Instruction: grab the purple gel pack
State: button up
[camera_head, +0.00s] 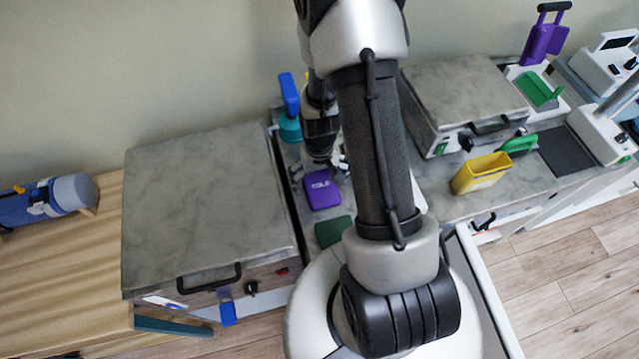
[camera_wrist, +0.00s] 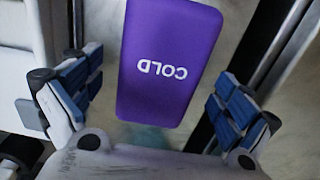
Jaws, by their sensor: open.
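The purple gel pack (camera_head: 322,193) lies flat on the grey marbled counter, between the two box-shaped units, with white lettering on top. In the wrist view the purple gel pack (camera_wrist: 168,62) reads "COLD" upside down and sits between and beyond the fingers. My gripper (camera_wrist: 155,105) is open, with one blue-padded finger on each side of the pack and a gap to both. In the head view my gripper (camera_head: 325,160) is just behind the pack, partly hidden by my arm.
A large marbled-top unit (camera_head: 205,205) with a black handle stands close on the left. A second marbled unit (camera_head: 465,90) stands on the right. A dark green pad (camera_head: 333,231) lies in front of the pack. A blue item (camera_head: 289,95) stands behind; a yellow container (camera_head: 481,173) is right.

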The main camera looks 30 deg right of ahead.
jog(key=c, duration=1.4)
